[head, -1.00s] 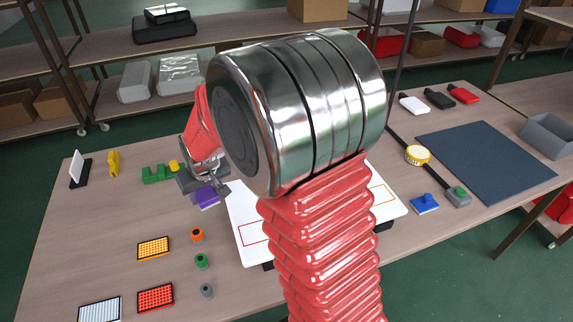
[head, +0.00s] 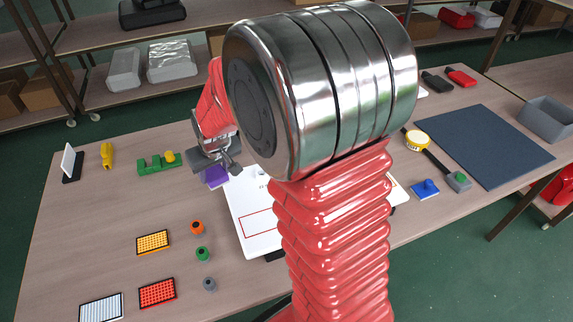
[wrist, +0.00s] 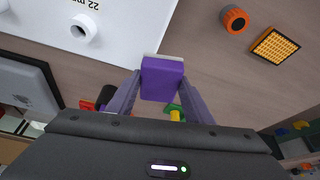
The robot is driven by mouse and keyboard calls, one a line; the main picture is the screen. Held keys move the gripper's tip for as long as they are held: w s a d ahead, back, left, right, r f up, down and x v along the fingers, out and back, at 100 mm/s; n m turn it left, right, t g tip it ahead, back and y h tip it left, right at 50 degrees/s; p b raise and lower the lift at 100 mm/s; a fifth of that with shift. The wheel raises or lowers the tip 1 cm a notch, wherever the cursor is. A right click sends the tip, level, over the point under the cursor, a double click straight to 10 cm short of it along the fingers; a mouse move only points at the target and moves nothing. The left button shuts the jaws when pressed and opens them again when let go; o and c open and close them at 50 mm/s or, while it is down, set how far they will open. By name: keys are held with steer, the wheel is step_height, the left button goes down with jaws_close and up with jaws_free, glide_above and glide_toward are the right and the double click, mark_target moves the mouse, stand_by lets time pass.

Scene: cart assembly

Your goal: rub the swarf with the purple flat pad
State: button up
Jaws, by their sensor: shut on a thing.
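The purple flat pad (wrist: 162,78) is between the fingers of my gripper (wrist: 160,95) in the wrist view, and the gripper is shut on it. In the head view the pad (head: 214,176) shows under my gripper (head: 222,165), beside the far left edge of the white board (head: 243,215). The pad appears held above the table; its exact height cannot be told. No swarf can be made out in either view. My arm hides much of the white board in the head view.
Green blocks (head: 157,163) stand left of the gripper. Orange (head: 197,227), green (head: 202,253) and grey (head: 209,284) small round parts stand left of the board. In the wrist view a white cylinder (wrist: 83,29) stands on the board.

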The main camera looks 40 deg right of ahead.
steer(key=shift+m+h, duration=0.3)
steer(key=shift+m, duration=0.5)
steer(key=s+d+r, duration=0.1)
steer(key=s+d, duration=0.1)
steer(key=d, duration=0.1)
steer(key=s+d+r, duration=0.1)
steer(key=s+d, duration=0.1)
steer(key=d, duration=0.1)
steer(key=s+d+r, duration=0.1)
steer(key=s+d, duration=0.1)
steer(key=d, duration=0.1)
steer(key=shift+s+d+r, duration=0.1)
steer(key=shift+s+d, duration=0.3)
steer(key=s+d+r+m, duration=0.1)
steer(key=s+d+r, duration=0.1)
steer(key=s+d, duration=0.3)
steer(key=shift+s+d, duration=0.35)
steer(key=shift+s, duration=0.8)
